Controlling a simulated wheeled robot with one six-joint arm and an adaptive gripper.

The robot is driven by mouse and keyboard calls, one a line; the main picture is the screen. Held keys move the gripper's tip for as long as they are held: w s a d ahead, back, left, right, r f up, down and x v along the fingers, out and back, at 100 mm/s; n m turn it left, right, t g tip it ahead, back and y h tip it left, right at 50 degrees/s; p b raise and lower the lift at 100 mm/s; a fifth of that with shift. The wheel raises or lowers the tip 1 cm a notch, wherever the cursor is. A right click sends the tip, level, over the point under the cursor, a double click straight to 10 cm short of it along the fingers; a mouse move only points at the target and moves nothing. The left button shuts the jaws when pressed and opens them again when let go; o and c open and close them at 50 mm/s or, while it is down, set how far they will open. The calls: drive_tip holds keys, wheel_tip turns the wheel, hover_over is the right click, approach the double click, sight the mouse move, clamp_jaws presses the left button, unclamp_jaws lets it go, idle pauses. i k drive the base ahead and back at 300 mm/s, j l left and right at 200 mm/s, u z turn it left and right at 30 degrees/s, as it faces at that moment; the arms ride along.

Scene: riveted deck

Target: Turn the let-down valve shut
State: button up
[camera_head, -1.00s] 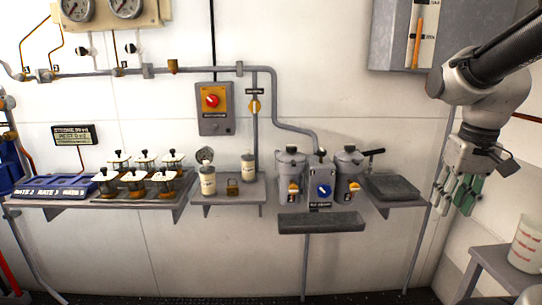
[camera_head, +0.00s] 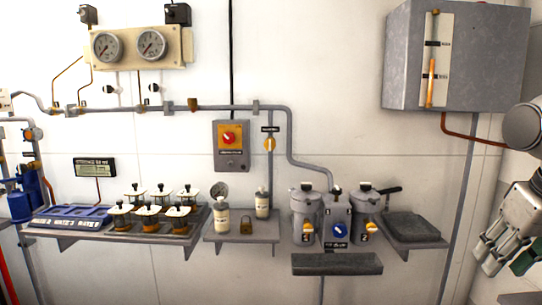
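A small yellow valve handle (camera_head: 269,144) sits on the thin vertical pipe on the back wall, under a small dark label too small to read. It looks like the let-down valve, though I cannot confirm the name. The handle appears roughly upright, in line with the pipe. My gripper (camera_head: 507,264) hangs at the right edge, partly cut off, far to the right of the valve and lower. Its fingers, with green pads, appear apart, and I see nothing held between them.
Two metal pots (camera_head: 305,215) with yellow taps flank a box with a blue knob (camera_head: 340,230) on a shelf. A red knob sits on a grey box (camera_head: 231,146). A grey cabinet (camera_head: 400,60) juts out upper right.

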sight(270, 145)
drive_tip(key=i+j, duration=0.2)
drive_tip(key=j, duration=0.2)
drive_tip(key=i+j, duration=0.2)
drive_tip(key=j, duration=0.25)
drive_tip(key=i+j, duration=0.15)
drive_tip(key=j, duration=0.25)
drive_tip(key=u, duration=0.05)
